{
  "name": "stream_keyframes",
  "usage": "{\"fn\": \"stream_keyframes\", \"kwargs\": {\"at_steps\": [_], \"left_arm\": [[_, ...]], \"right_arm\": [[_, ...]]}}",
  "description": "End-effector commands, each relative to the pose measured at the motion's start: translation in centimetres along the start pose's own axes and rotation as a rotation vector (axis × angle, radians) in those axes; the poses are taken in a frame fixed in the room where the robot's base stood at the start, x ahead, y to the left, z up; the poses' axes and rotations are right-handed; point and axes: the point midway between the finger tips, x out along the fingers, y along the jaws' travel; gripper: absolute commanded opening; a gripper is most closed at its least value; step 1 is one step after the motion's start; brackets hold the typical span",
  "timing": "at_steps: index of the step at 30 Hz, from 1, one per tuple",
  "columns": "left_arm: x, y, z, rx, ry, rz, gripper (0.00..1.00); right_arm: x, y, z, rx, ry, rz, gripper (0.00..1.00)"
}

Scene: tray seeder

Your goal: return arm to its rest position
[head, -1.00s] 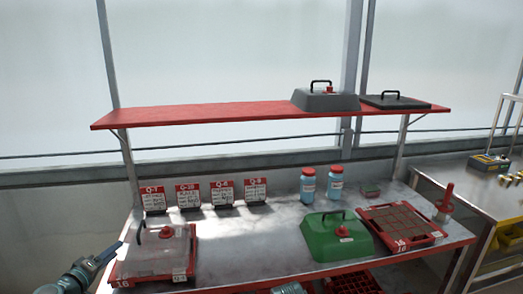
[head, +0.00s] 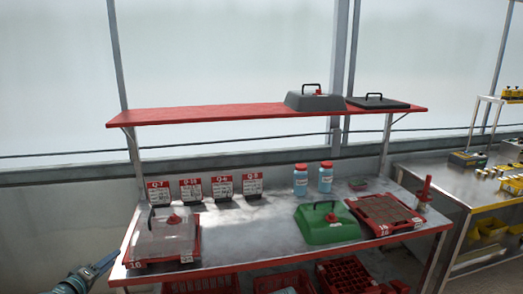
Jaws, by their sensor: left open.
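My left gripper (head: 101,269) shows at the lower left, beside the left end of the bench and apart from it. It is open and nothing shows between its fingers. My right gripper is out of view. The metal bench (head: 250,240) has a red front edge. A red tray under a clear cover (head: 162,236) with a red knob and black handle sits at its left end. A green cover (head: 325,226) with a black handle sits right of the middle. A red tray with brown cells (head: 386,211) lies at the right.
A red shelf (head: 240,110) above the bench holds a grey domed lid (head: 314,101) and a flat dark lid (head: 377,102). Label cards (head: 190,190) and two blue bottles (head: 300,182) stand at the back. Red crates (head: 347,275) are below. Another table (head: 440,184) stands at the right.

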Motion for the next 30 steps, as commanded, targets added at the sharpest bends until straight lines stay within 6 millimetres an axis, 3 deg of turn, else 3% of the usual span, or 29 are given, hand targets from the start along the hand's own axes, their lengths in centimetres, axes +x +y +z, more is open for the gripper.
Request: {"fn": "stream_keyframes", "kwargs": {"at_steps": [8, 14, 20, 23, 27, 30], "left_arm": [[1.6, 2.0, 3.7, 0.045, -0.115, -0.009, 0.45], [3.1, 4.3, 8.5, 0.105, -0.263, -0.025, 0.45], [4.0, 7.4, 16.1, 0.21, -0.49, -0.063, 0.45], [3.7, 9.3, 21.3, 0.296, -0.649, -0.102, 0.45], [1.6, 11.4, 28.6, 0.452, -0.886, -0.188, 0.45], [-0.6, 12.5, 32.6, 0.575, -1.032, -0.266, 0.45]], "right_arm": [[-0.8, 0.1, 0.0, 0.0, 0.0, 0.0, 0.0], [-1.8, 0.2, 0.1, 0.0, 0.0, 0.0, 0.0], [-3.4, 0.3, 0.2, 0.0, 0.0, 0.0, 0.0], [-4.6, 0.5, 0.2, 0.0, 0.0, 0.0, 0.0], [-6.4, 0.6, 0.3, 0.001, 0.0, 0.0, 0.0], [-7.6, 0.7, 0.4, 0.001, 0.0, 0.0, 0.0]]}}
